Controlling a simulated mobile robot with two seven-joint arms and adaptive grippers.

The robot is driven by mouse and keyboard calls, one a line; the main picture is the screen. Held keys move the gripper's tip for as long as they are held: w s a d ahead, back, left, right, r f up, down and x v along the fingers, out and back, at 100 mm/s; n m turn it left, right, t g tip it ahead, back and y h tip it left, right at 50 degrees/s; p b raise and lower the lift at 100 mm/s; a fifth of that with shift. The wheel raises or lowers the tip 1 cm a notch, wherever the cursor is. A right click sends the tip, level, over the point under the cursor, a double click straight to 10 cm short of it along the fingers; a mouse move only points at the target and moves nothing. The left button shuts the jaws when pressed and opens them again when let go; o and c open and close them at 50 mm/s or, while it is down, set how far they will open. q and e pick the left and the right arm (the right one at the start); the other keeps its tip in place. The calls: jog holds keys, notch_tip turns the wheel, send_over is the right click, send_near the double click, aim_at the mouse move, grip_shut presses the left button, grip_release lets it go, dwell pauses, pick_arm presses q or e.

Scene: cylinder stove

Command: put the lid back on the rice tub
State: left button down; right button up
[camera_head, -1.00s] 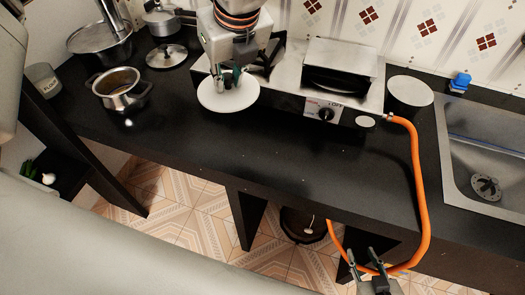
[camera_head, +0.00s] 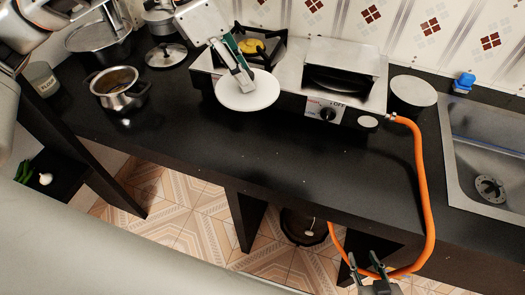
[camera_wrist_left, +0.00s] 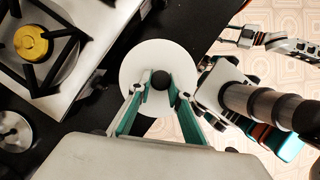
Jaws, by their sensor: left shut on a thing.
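A round white lid (camera_head: 262,95) with a dark knob (camera_wrist_left: 160,80) is held in my left gripper (camera_head: 247,78). The gripper is shut on the knob, and the lid hangs in front of the stove's left burner. In the left wrist view the lid (camera_wrist_left: 136,62) shows between and beyond the fingers. A round dark tub with a pale top (camera_head: 413,91), which may be the rice tub, stands right of the stove, apart from the lid. I cannot read a label on it. My right gripper (camera_head: 365,262) is open and empty at the bottom, in front of the counter.
The stove (camera_head: 345,65) with its raised metal cover lies between lid and tub. An orange hose (camera_head: 422,170) runs down beside the tub. The sink (camera_head: 485,155) is at right. Pots, a pot lid (camera_head: 166,55) and a flour tub (camera_head: 42,79) are left. The front counter is clear.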

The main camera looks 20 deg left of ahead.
pick_arm(q)
jog(key=shift+m, duration=0.3)
jog(key=shift+f, duration=0.2)
notch_tip(320, 180, down, 20)
jog(key=shift+r+b, duration=0.15)
jog(key=shift+b, duration=0.65)
jog(key=c, duration=1.8)
grip_release()
jog(key=shift+c, duration=0.2)
